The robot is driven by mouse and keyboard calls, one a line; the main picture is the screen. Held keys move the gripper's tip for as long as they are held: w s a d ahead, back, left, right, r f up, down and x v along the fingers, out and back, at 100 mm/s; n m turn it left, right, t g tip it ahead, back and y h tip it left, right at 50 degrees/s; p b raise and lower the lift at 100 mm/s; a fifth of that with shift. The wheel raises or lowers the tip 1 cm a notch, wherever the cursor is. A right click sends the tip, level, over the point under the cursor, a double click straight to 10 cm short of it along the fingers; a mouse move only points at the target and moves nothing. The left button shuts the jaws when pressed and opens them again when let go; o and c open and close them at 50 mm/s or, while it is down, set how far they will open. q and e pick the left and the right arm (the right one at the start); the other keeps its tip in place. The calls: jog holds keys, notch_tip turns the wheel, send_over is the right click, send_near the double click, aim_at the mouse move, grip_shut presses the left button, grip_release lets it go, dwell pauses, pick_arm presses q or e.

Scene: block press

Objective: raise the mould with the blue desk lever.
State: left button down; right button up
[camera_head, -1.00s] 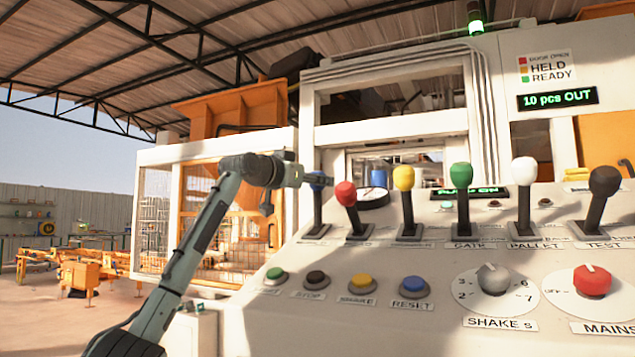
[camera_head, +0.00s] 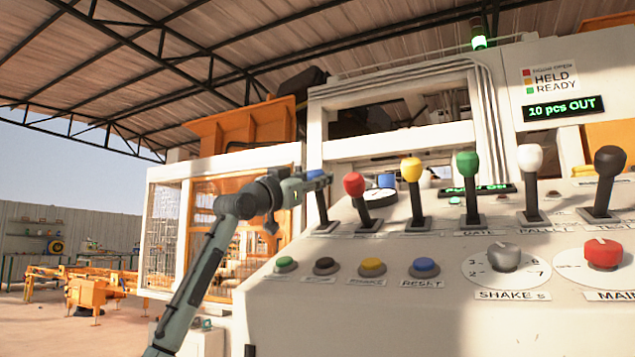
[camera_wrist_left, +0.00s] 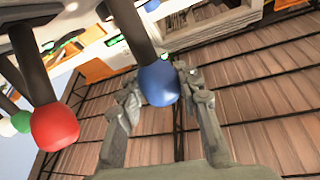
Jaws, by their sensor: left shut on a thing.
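The blue desk lever (camera_head: 321,206) is the leftmost in the row on the desk, its dark shaft leaning to the left. My left gripper (camera_head: 311,178) is shut on its blue knob, which it partly hides in the head view. In the left wrist view the blue knob (camera_wrist_left: 159,86) sits between the two fingers of the left gripper (camera_wrist_left: 160,100). I cannot make out the mould behind the press window (camera_head: 393,146). My right gripper is not in view.
The red lever (camera_head: 354,185) stands close to the right of the blue one, then the yellow lever (camera_head: 411,170) and others. Several push buttons and two dials lie nearer on the desk. A mesh guard (camera_head: 165,235) stands to the left.

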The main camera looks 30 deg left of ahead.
pick_arm(q)
jog(key=c, duration=1)
grip_release()
jog(key=v, duration=1.2)
jog(key=shift+s, duration=0.1)
